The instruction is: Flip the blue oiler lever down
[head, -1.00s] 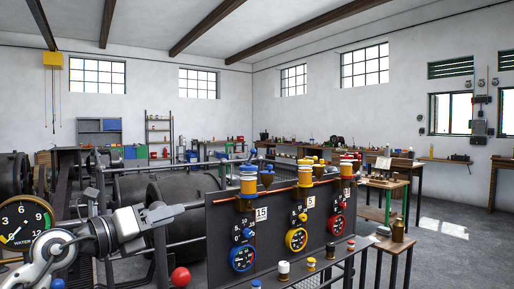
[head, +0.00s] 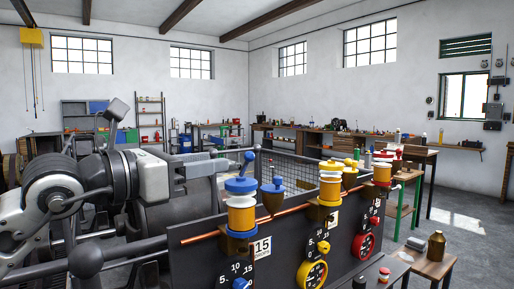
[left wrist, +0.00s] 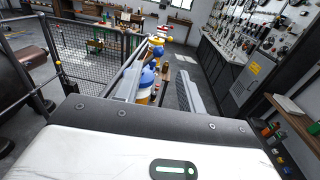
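The blue oiler (head: 241,214) stands on the copper pipe along the top of the black panel, with a white-and-yellow body and blue cap. Its blue lever (head: 248,161) stands up from the cap, leaning slightly right. In the left wrist view, the blue oiler (left wrist: 146,79) shows between the fingers, farther out. My left gripper (head: 212,166) comes in from the left, its fingers pointing at the oiler's top, just left of the lever. In the left wrist view my left gripper (left wrist: 158,84) has its fingers apart with nothing clamped. My right gripper is not in view.
A blue cup (head: 273,192) stands just right of the oiler. Yellow (head: 331,184) and red (head: 382,171) oilers follow along the panel (head: 205,265). A black ball (head: 85,260) on a bar is at lower left. A mesh fence (head: 294,170) stands behind.

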